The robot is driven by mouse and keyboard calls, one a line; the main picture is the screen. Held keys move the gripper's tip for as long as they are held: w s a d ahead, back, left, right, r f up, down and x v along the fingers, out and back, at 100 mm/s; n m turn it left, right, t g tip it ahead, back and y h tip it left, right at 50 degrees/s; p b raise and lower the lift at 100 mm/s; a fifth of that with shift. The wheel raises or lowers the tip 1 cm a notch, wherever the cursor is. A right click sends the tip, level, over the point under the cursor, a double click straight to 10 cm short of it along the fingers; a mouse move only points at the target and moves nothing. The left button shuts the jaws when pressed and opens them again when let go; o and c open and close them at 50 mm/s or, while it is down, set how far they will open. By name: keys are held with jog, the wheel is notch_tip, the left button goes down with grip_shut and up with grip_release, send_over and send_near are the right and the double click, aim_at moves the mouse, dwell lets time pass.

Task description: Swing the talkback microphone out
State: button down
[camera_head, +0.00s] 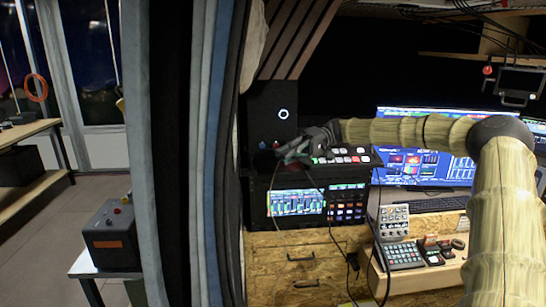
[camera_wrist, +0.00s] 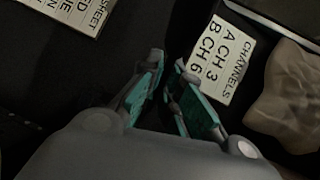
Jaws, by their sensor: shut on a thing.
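My gripper (camera_head: 296,150) is at the upper left of the desk, in front of a dark panel (camera_head: 268,98) with a lit white ring. In the wrist view my gripper's (camera_wrist: 167,68) teal-padded fingers are close together, with something dark and thin between the tips. This held thing appears to be the talkback microphone; its shape and arm are mostly hidden by the fingers and the dark background. In the wrist view a white label (camera_wrist: 222,62) reading "CHANNELS A CH 3 B CH 6" lies just right of the fingers.
A lit button switcher (camera_head: 343,156) and a rack unit with a screen (camera_head: 297,202) are below and beside my gripper. A wide monitor (camera_head: 425,160) stands to the right. A grey curtain (camera_head: 202,130) edges the left. A crumpled light thing (camera_wrist: 290,98) is at the wrist view's right.

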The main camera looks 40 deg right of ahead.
jog(key=shift+d+f, duration=0.1)
jog(key=shift+f, duration=0.05)
jog(key=c, duration=1.9)
grip_release()
jog(key=shift+w+d, duration=0.1)
jog(key=shift+d, duration=0.1)
jog(key=d, duration=0.4)
jog(key=d+r, duration=0.1)
jog(key=d, duration=0.7)
jog(key=shift+w+d+r, duration=0.2)
jog(key=shift+r, duration=0.1)
